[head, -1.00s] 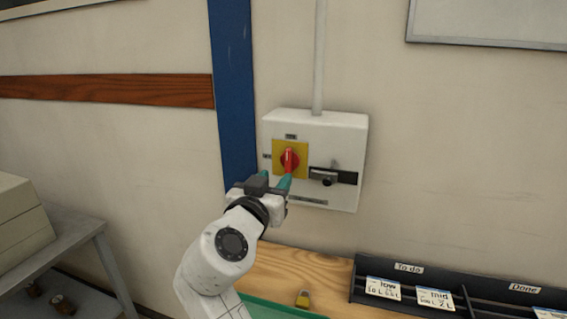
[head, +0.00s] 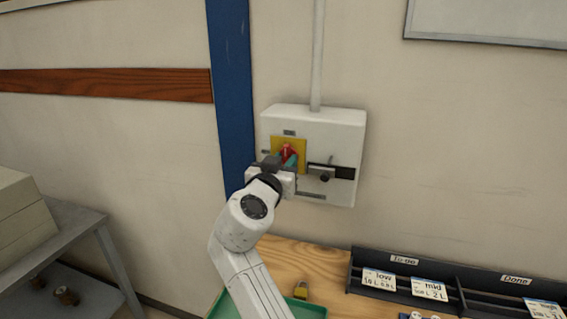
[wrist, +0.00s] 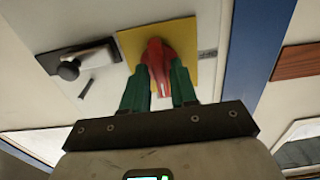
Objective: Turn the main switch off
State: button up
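The main switch is a red rotary handle (head: 287,151) on a yellow plate (head: 303,143), on the left part of a white wall box (head: 335,125). Its handle is upright in the head view. In the wrist view the red handle (wrist: 157,62) stands between the two green fingers of my gripper (wrist: 158,88). The fingers lie on both sides of the handle with a narrow gap showing beside its lower end. In the head view my gripper (head: 285,160) is at the switch and covers its lower part. Whether the fingertips press on the handle cannot be told.
A black latch with a knob (head: 325,178) sits right of the switch on the box. Below are a wooden bench (head: 300,262), a green tray (head: 312,308) and a black card rack (head: 358,268). A blue post (head: 231,80) stands left of the box.

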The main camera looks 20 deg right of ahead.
grip_shut()
jog(key=shift+n, duration=0.3)
jog(key=shift+f+n+b, duration=0.1)
jog(key=shift+n+b, duration=0.4)
jog(key=shift+n, duration=0.7)
jog(key=n, duration=0.4)
jog(key=shift+n, duration=0.4)
jog(key=n+p, duration=0.2)
jog(key=n, duration=0.3)
jog(key=n+p, duration=0.2)
jog(key=n, duration=0.3)
jog(key=shift+a+p, duration=0.1)
jog(key=shift+p, duration=0.2)
jog(key=shift+o, duration=1.4)
grip_release()
